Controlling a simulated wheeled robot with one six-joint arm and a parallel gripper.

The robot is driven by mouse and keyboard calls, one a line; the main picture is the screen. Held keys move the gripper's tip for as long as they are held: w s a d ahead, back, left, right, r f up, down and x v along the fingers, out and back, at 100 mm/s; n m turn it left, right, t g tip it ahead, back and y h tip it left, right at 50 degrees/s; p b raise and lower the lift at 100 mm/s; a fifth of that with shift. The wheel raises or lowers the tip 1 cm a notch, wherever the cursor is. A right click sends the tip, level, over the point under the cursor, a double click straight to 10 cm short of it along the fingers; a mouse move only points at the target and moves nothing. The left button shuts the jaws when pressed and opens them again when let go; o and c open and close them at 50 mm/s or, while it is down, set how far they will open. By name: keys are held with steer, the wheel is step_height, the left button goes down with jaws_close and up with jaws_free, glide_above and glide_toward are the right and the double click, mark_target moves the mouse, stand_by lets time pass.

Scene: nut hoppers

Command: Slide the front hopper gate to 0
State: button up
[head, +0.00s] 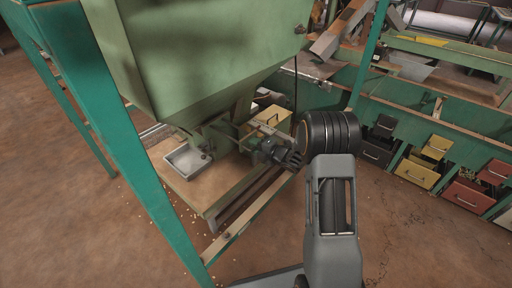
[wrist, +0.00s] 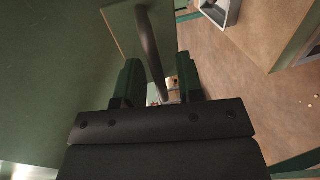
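The large green hopper (head: 205,50) stands at the upper left in the head view. My gripper (head: 272,150) reaches in from the right to the mechanism under the hopper's outlet. In the wrist view a greenish plate (wrist: 124,32) carries a dark curved handle (wrist: 150,45). The handle runs down between the two dark green fingers of my gripper (wrist: 158,75). The fingers are apart, with space visible on both sides of the handle. I cannot see either finger touching it. The gate's scale and its 0 mark cannot be made out.
A shallow metal tray (head: 187,161) sits on the wooden stand (head: 205,190) below the outlet. A teal post (head: 130,150) slants down at the left. Drawers (head: 416,172) line the bench at right. Floor at lower right is mostly clear.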

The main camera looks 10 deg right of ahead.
mark_target(246, 140)
jaws_close()
steer(key=shift+w+a, duration=0.1)
steer(key=x, duration=0.1)
steer(key=b+x, duration=0.2)
steer(key=x, duration=0.1)
steer(key=shift+w+a+r, duration=0.1)
steer(key=shift+r, duration=0.15)
steer(key=shift+w+a, duration=0.2)
steer(key=shift+w, duration=0.1)
steer(key=shift+w+r, duration=0.1)
steer(key=shift+r, duration=0.2)
steer(key=shift+c, duration=1.2)
jaws_free()
steer(key=shift+a+f, duration=0.1)
steer(key=shift+a, duration=0.05)
steer(key=shift+o, duration=1.4)
